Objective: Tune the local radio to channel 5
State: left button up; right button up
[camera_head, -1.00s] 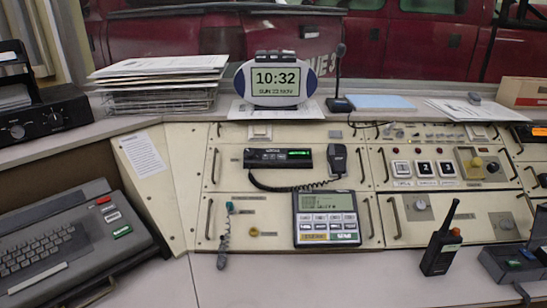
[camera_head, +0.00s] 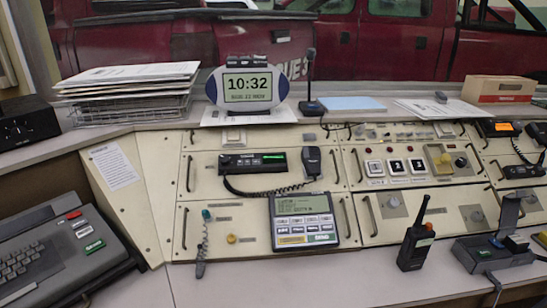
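A black radio unit (camera_head: 253,162) with a small green display is set in the upper part of the console. A coiled cord runs from it to a black hand microphone (camera_head: 312,161) on its right. A second radio with an orange display (camera_head: 500,127) sits at the far right, with another dark unit (camera_head: 523,171) below it. I cannot read which one is the local radio, or any channel number. Neither of my grippers is in view.
A grey keypad unit with a screen (camera_head: 303,220) leans on the lower console. A handheld radio (camera_head: 416,247) stands on the desk, with a dark device (camera_head: 492,250) to its right. A keyboard terminal (camera_head: 50,255) is at left.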

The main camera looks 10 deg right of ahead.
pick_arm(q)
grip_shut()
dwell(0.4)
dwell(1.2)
